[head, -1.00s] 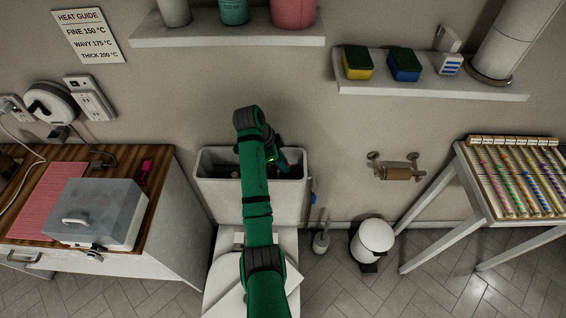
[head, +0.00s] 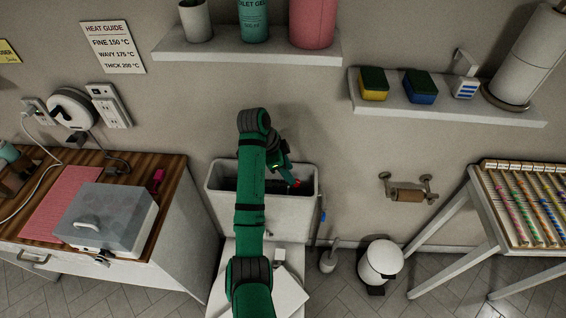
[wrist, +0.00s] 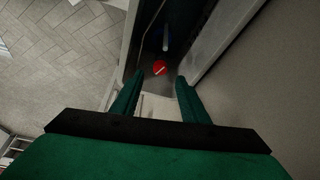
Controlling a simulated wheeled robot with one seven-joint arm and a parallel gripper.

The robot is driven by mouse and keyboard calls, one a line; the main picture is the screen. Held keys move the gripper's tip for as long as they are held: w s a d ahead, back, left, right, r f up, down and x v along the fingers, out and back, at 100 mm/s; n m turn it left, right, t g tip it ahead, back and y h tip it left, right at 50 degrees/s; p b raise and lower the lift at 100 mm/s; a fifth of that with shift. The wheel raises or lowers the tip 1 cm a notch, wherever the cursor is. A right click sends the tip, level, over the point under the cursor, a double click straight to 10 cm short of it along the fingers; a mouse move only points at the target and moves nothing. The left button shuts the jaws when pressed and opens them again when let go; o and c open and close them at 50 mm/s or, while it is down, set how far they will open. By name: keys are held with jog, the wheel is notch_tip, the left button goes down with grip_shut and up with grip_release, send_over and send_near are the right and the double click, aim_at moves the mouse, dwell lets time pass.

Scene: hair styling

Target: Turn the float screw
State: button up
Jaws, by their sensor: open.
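A red float screw (wrist: 159,68) with a pale slot across its head sits inside the open toilet cistern (wrist: 196,62). In the wrist view it lies just beyond and between my fingertips. My gripper (wrist: 158,80) is open, its two green fingers spread and empty, apart from the screw as far as I can see. In the head view the red part (head: 296,184) shows at the right inside of the cistern (head: 307,205), just below my gripper (head: 288,178). A blue rod (wrist: 166,38) stands beyond the screw. My arm hides part of the cistern.
The cistern walls closely surround the screw. A shelf (head: 450,108) with sponges and another shelf (head: 240,45) with bottles hang above. A wooden-topped cabinet (head: 165,205) stands left. A bin (head: 380,262) and a rack table (head: 475,215) stand right.

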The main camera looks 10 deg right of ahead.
jog(key=shift+v, duration=2.7)
